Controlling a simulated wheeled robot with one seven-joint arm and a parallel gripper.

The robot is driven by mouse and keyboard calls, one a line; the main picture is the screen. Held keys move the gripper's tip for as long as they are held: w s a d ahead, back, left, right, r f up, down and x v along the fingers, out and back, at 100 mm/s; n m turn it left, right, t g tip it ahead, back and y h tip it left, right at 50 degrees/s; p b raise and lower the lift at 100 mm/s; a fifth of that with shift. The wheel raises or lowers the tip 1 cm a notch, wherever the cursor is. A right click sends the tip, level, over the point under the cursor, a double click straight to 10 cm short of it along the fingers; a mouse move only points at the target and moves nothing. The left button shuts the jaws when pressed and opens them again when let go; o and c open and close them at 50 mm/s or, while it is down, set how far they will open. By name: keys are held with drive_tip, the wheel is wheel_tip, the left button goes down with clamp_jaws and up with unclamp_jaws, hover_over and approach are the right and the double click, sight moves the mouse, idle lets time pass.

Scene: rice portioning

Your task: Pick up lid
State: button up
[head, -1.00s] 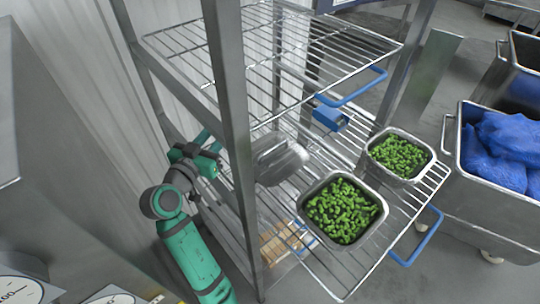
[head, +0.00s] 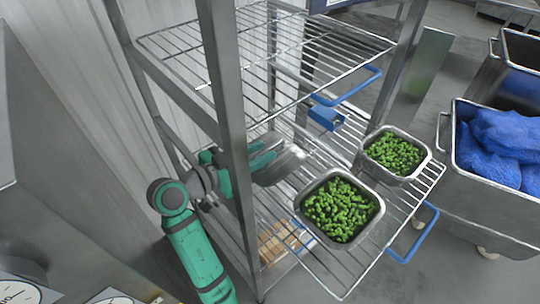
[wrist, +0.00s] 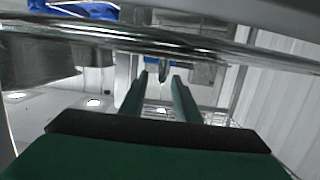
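A shiny metal piece that looks like the lid (head: 286,167) lies on the middle rack shelf, left of the two trays of green vegetables. My green gripper (head: 268,153) reaches in from the left, past the rack post, and overlaps the lid's left and upper part. In the wrist view, the two fingers of my gripper (wrist: 160,88) stand apart with a gap between them. Whether they touch the lid cannot be told. The post hides part of my wrist in the head view.
Two steel trays of green pieces, the front tray (head: 375,222) and the rear tray (head: 430,158), stand on the shelf. A rack post (head: 231,130) stands close to my arm. The upper wire shelf (head: 345,66) lies above. A steel cart (head: 450,150) holds blue bags at right.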

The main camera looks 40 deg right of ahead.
sight(270, 147)
drive_tip(key=x, duration=0.4)
drive_tip(key=shift+f, duration=0.1)
drive_tip(key=shift+a, duration=0.1)
clamp_jaws()
wheel_tip(270, 147, up, 10)
drive_tip(key=shift+r, duration=0.1)
idle(0.4)
idle(0.4)
